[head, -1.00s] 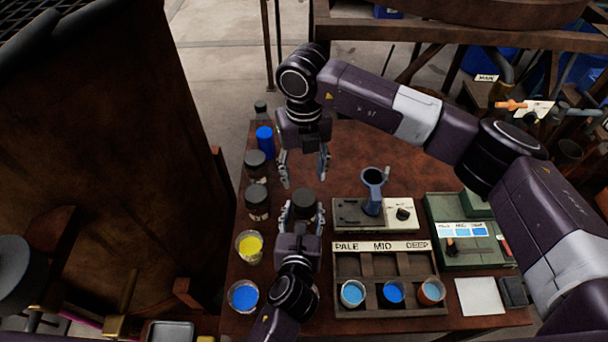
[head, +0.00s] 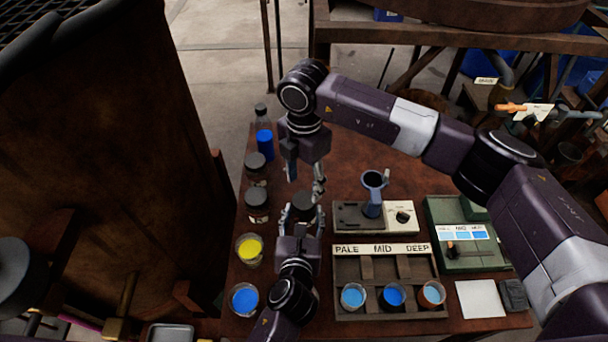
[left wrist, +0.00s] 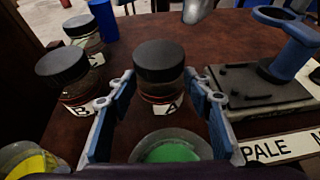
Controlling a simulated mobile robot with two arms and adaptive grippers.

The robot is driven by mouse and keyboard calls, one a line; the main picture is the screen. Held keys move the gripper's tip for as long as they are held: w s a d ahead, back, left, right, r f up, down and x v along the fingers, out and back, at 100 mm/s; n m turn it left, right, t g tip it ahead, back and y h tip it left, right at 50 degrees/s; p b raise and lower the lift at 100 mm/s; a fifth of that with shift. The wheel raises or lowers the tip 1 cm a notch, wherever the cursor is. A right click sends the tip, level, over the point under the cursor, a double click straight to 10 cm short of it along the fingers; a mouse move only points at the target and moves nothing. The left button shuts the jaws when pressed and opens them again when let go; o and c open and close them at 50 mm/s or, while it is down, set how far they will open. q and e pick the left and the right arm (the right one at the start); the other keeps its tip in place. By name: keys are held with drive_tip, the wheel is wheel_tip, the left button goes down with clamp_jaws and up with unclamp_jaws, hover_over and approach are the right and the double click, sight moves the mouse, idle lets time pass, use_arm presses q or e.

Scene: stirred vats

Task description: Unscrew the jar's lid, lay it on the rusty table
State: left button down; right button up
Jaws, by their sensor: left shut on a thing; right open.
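The jar with the black lid (head: 304,203) stands upright on the rusty table (head: 345,160); in the left wrist view its lid (left wrist: 160,56) sits on the jar (left wrist: 163,98), which bears a label "A". My left gripper (head: 302,216) is shut on this jar, one finger on each side below the lid; its fingers also show in the left wrist view (left wrist: 160,90). My right gripper (head: 304,176) is open and empty, hanging down just beyond the jar in the head view. How far above the table it hangs is hard to tell.
Two other black-lidded jars (head: 257,199) (head: 256,165) and a blue bottle (head: 264,140) stand left. Yellow (head: 249,247) and blue (head: 244,297) cups stand nearer. A green cup (left wrist: 170,149) lies under my left gripper. A stirring device (head: 372,205) and labelled rack (head: 385,250) are right.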

sight(304, 200)
wheel_tip(304, 200, down, 6)
drive_tip(key=shift+r, duration=0.1)
drive_tip(key=shift+c, duration=0.2)
